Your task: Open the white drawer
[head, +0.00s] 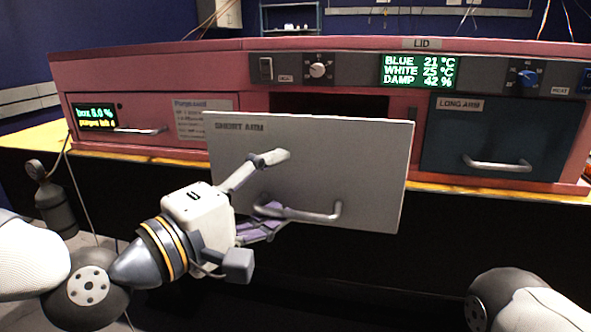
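The white drawer's front (365,165), marked SHORT ARM, stands well out from the pink cabinet (150,70). A dark opening shows above and behind it. Its grey bar handle (315,214) is low on the front. My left gripper (278,183) is in front of the drawer's left half, with its fingers spread wide. The upper finger lies over the panel above the handle. The lower finger, with a purple pad, is by the handle's left end; I cannot tell whether it touches. Nothing shows between the fingers. My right gripper is out of view; only part of that arm shows at bottom right.
A blue drawer (500,135) marked LONG ARM is shut at the right. A small pink drawer (130,117) with a display is at the left. Knobs and a green readout (419,71) line the top.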

